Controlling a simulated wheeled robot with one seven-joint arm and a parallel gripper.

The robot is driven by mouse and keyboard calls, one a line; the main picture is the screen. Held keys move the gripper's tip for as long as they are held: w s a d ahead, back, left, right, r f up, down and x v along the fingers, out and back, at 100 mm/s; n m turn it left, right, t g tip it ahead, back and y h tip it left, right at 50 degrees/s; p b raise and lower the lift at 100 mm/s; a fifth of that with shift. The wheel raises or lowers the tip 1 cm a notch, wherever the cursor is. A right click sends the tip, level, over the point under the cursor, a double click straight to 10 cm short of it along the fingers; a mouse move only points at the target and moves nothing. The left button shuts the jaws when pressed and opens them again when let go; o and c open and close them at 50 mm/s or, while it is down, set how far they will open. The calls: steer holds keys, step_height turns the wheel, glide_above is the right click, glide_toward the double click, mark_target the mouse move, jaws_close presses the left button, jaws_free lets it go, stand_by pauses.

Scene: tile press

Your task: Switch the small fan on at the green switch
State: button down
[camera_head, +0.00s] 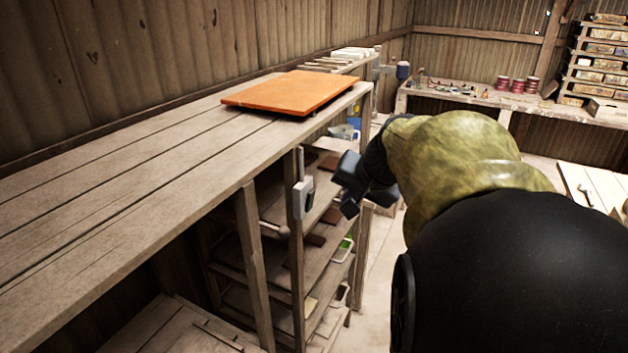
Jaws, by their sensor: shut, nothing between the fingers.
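My gripper (350,190) is dark grey, at the end of my arm right of the picture's middle. It is shut and empty, beside the wooden shelf rack and below the orange board's level. A pale grey box (303,198) with a thin upright piece is fixed to a rack post, a little left of my gripper. I cannot tell whether this box bears the switch. No green switch and no small fan can be made out for certain. My gripper and arm hide part of the rack and the floor behind.
A long wooden bench (130,160) runs along the left wall, with an orange board (292,91) on it. Shelves below hold small items, among them a green-lined container (343,249). A cluttered back bench (455,97) holds red rolls. Pale floor (377,255) shows between rack and arm.

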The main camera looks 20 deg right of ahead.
mark_target(310, 200)
steer(key=shift+d+r, duration=0.2)
steer(key=shift+r, duration=0.25)
steer(key=shift+d+r, duration=0.2)
steer(key=shift+r, duration=0.25)
steer(key=w+a+f+p, duration=0.2)
steer(key=w+f+p, duration=0.3)
steer(key=w+f, duration=0.2)
steer(key=w, duration=0.2)
steer(key=shift+w+a, duration=0.15)
steer(key=shift+w, duration=0.2)
